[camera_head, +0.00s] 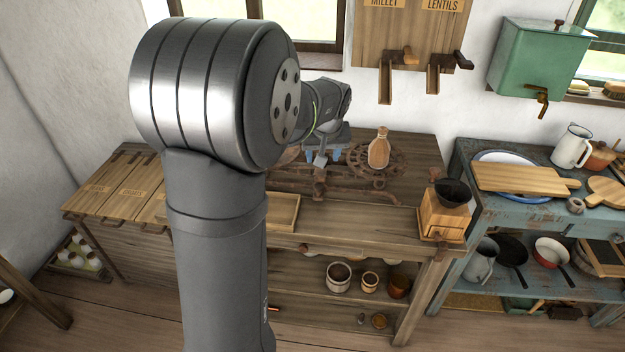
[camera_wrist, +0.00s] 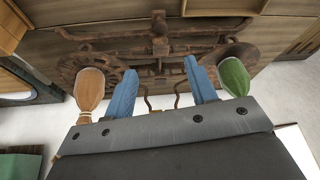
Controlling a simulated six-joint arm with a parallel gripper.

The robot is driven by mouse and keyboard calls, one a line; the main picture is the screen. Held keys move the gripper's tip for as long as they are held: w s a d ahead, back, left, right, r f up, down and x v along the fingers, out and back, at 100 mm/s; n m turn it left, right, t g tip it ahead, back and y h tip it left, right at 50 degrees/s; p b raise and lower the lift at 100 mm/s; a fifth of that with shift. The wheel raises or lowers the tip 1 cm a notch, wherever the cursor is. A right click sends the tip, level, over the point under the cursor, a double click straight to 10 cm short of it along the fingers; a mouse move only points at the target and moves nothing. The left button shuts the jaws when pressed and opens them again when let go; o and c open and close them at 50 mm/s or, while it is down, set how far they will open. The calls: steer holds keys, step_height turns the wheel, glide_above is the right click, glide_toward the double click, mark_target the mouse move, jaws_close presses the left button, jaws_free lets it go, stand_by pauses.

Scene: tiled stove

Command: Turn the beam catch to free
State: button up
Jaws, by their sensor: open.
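A rusty iron balance (camera_head: 372,192) stands on the wooden bench; its dark beam also shows across the top of the wrist view (camera_wrist: 110,38). A knobbed rusty part (camera_wrist: 159,28) sits at its middle; I cannot tell for sure whether this is the beam catch or which way it is turned. My gripper (camera_head: 323,157) is over the balance. In the wrist view its two blue fingers (camera_wrist: 160,66) are spread apart, with nothing held between them, pointing at the balance's middle. My arm hides the balance's left part in the head view.
A tan bottle-shaped weight (camera_head: 379,150) stands on the right pan; a green one (camera_wrist: 234,76) is on the other side in the wrist view. A wooden grinder (camera_head: 440,218) stands at the bench's right end. A shallow wooden tray (camera_head: 284,214) lies in front.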

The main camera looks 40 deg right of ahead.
steer(key=n, duration=0.1)
glide_toward(319, 186)
steer(key=x, duration=0.8)
steer(key=shift+w+f, duration=0.1)
steer(key=shift+f, duration=0.15)
steer(key=c, duration=1)
